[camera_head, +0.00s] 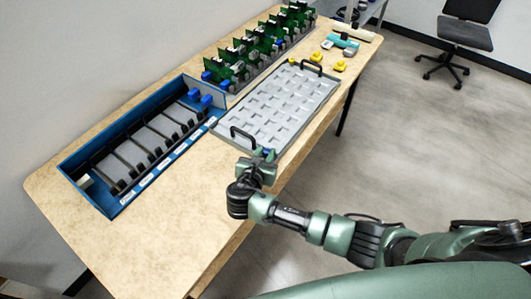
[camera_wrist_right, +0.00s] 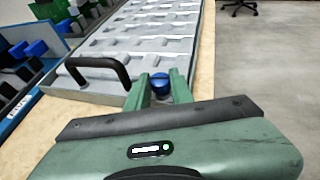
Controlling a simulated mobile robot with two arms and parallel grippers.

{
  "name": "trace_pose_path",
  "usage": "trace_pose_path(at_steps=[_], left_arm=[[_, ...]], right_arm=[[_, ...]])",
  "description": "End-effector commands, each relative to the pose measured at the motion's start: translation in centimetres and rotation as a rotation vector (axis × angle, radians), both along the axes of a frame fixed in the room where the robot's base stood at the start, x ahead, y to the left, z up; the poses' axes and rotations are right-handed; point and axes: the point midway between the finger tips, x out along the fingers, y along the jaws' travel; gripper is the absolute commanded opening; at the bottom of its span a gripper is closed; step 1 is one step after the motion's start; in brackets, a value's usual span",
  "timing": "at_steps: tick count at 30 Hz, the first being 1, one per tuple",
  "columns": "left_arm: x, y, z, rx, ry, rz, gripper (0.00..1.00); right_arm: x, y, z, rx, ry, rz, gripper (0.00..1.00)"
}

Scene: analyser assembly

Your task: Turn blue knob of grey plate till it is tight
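The grey plate (camera_head: 250,104), with rows of recesses and two black handles, lies flat on the wooden table. Its blue knob (camera_wrist_right: 160,82) is at the near edge, right of the near black handle (camera_wrist_right: 98,70). My right gripper (camera_wrist_right: 160,88) is at this edge, with one green finger on each side of the knob. Whether the fingers press on the knob or stand slightly apart cannot be told. In the head view the right gripper (camera_head: 266,158) largely covers the knob. How tight the knob is does not show. My left gripper is out of view.
A blue rack (camera_head: 100,205) with dark dividers stands left of the plate. Green circuit boards (camera_head: 262,45) stand in a row behind it. Yellow pieces (camera_head: 340,66) lie at the far right. The near left tabletop is clear.

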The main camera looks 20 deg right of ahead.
Motion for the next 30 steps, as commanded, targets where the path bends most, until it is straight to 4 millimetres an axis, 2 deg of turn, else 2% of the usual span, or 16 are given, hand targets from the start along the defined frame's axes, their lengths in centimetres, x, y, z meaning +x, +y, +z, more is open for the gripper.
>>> trace_pose_path(at_steps=[14,23,30], left_arm=[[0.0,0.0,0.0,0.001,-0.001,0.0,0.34],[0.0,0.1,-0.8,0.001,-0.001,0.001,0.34],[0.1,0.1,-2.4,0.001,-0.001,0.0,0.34]], right_arm=[[0.1,0.3,0.0,0.002,0.001,-0.063,0.0],[0.3,0.6,-0.2,0.001,0.003,-0.27,0.0],[0.5,0.7,-0.3,0.003,0.002,-0.449,0.0]])
